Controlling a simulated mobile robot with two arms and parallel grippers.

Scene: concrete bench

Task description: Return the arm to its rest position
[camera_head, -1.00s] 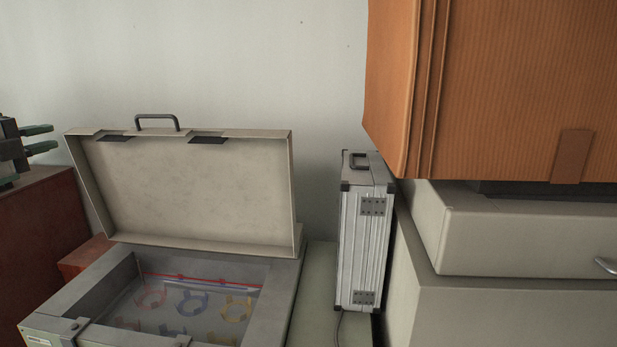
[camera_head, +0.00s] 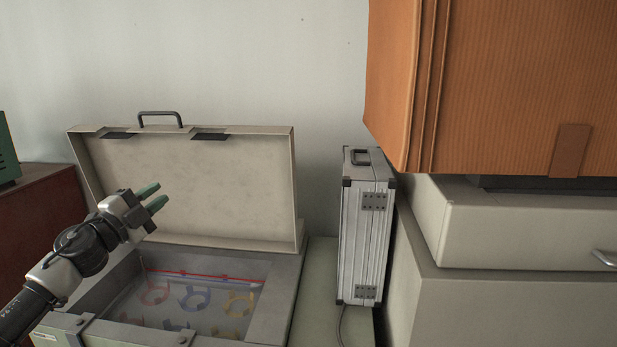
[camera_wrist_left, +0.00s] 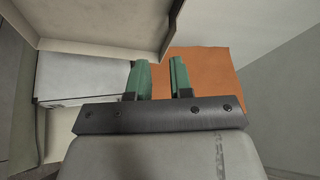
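My left gripper (camera_head: 156,196) comes in from the left in the head view, in front of the raised lid of the open case (camera_head: 215,210). Its two green fingers stand apart with nothing between them. The left wrist view shows the same gripper (camera_wrist_left: 160,78) open and empty, with the fingers parallel. My right gripper is not in view.
The open case has a low grey base (camera_head: 285,280) holding several coloured ring-like shapes. A silver case (camera_head: 361,240) stands to its right. An orange ribbed box (camera_head: 500,80) rests above beige drawers (camera_head: 520,225). A green object (camera_head: 8,150) is at far left.

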